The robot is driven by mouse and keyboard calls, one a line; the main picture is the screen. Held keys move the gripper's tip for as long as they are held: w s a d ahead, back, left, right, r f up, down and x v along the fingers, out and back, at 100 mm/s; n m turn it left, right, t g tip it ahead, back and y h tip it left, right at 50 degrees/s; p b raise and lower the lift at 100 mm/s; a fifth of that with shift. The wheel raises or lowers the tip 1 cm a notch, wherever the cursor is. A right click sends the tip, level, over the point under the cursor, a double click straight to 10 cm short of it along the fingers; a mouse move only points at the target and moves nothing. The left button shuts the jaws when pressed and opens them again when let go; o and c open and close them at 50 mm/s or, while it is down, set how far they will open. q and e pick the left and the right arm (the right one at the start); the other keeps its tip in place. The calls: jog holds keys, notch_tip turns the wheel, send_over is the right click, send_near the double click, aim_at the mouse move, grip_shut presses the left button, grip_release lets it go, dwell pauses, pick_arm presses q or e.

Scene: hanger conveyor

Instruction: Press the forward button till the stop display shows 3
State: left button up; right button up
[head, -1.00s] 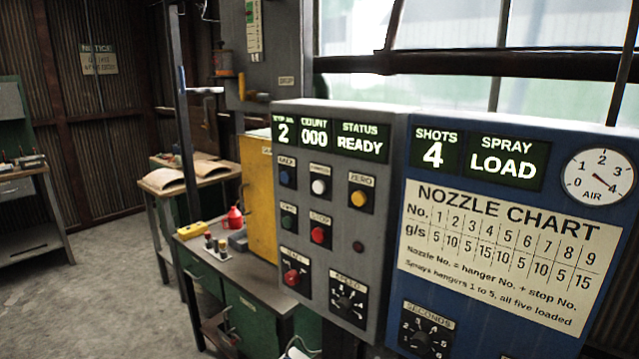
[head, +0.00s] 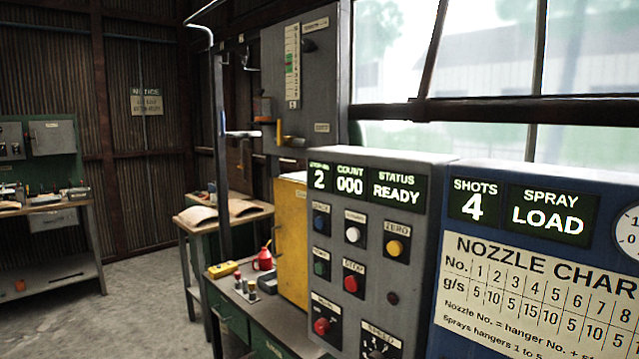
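The grey control panel (head: 408,225) stands right of centre in the head view. Its stop display (head: 319,177) reads 2, the count display (head: 350,184) reads 000 and the status display (head: 396,188) reads READY. The top row of buttons has a blue one (head: 320,222), a white one (head: 353,235) and a yellow one (head: 394,247). The white one's label is too blurred to read surely. A green button (head: 320,268) and a red stop button (head: 351,284) sit below. Neither of my grippers is in view.
A blue spray panel (head: 480,250) with a nozzle chart stands close on the right, showing shots 4 and LOAD. A yellow cabinet (head: 291,238) and a bench with a red can (head: 263,260) are behind the control panel. Open floor (head: 130,315) lies to the left.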

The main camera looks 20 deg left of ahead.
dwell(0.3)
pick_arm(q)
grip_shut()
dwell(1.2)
